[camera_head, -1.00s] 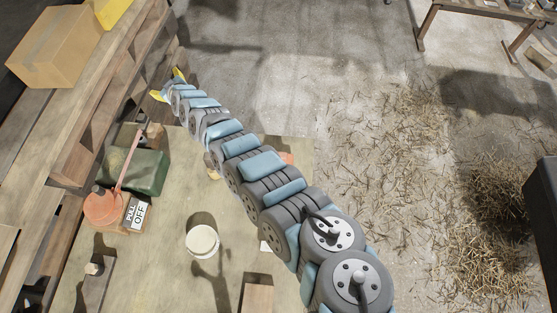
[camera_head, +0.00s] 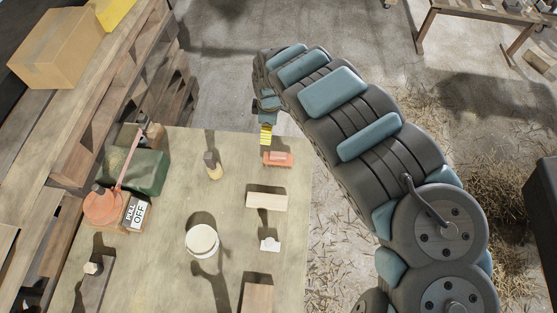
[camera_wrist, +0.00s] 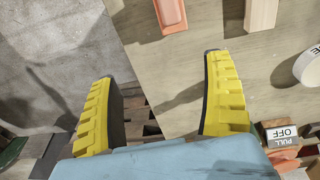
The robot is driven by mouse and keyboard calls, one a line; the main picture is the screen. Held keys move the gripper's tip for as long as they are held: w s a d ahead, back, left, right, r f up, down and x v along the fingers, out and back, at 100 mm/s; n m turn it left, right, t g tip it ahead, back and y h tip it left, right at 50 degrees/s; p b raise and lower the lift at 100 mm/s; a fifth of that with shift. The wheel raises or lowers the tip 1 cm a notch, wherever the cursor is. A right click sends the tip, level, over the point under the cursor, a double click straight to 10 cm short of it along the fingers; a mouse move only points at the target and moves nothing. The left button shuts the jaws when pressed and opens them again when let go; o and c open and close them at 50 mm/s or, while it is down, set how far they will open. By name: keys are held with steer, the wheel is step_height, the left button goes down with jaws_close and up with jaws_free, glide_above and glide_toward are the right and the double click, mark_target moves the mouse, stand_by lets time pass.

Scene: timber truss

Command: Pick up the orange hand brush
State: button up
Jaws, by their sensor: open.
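The orange hand brush (camera_head: 278,158) lies on the worktable (camera_head: 150,250) near its far right corner. In the wrist view the brush (camera_wrist: 171,14) is at the top edge, partly cut off, ahead of the fingertips. My gripper (camera_head: 265,133) hangs at the table's far edge, just beyond and left of the brush in the head view. In the wrist view its two yellow fingers (camera_wrist: 158,66) are spread wide with nothing between them. The gripper and brush are apart.
A pale wood block (camera_head: 267,201) lies near the brush, with a small bottle (camera_head: 213,165) to the left. A white tub (camera_head: 202,240), a red oil can (camera_head: 103,208), a green box (camera_head: 146,171) and a PULL OFF sign (camera_head: 136,213) are also on the table.

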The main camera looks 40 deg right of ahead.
steer(key=g, duration=0.1)
glide_above(278, 154)
steer(key=shift+s+f, duration=0.2)
steer(key=shift+f, duration=2.65)
steer(key=shift+s+f, duration=0.15)
steer(key=shift+f, duration=2.7)
steer(key=shift+d+f+p, duration=0.2)
steer(key=shift+f+p, duration=0.05)
steer(key=shift+p, duration=0.05)
steer(key=shift+f, duration=0.1)
steer(key=shift+w+a+f, duration=0.15)
steer(key=shift+a+f, duration=0.05)
steer(key=shift+f, duration=0.45)
steer(key=shift+w+f+p, duration=0.2)
steer(key=shift+f+p, duration=0.1)
steer(key=shift+f, duration=0.05)
steer(key=shift+a+f, duration=0.1)
steer(key=shift+f, duration=1.4)
